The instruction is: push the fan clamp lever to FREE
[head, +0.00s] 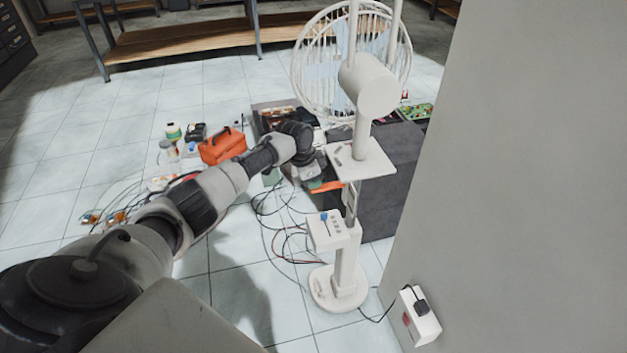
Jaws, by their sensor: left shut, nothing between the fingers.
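The white fan (370,88) stands upright on the tiled floor, with a round cage at the top and a round base at the bottom. A flat plate (372,167) sits partway up its column. An orange piece (327,187) shows just below the plate's left side; it may be the clamp lever, and I cannot read any FREE mark. Lower down is a control box (328,232) with a blue knob. My left gripper (313,174) is shut and empty, close to the plate's left edge by the orange piece; I cannot tell whether they touch. My right gripper is not in view.
A dark grey box (385,190) stands behind the fan. An orange toolbox (222,146), bottles and loose cables lie to the left on the floor. A grey wall fills the right, with a white socket box (415,317) by it.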

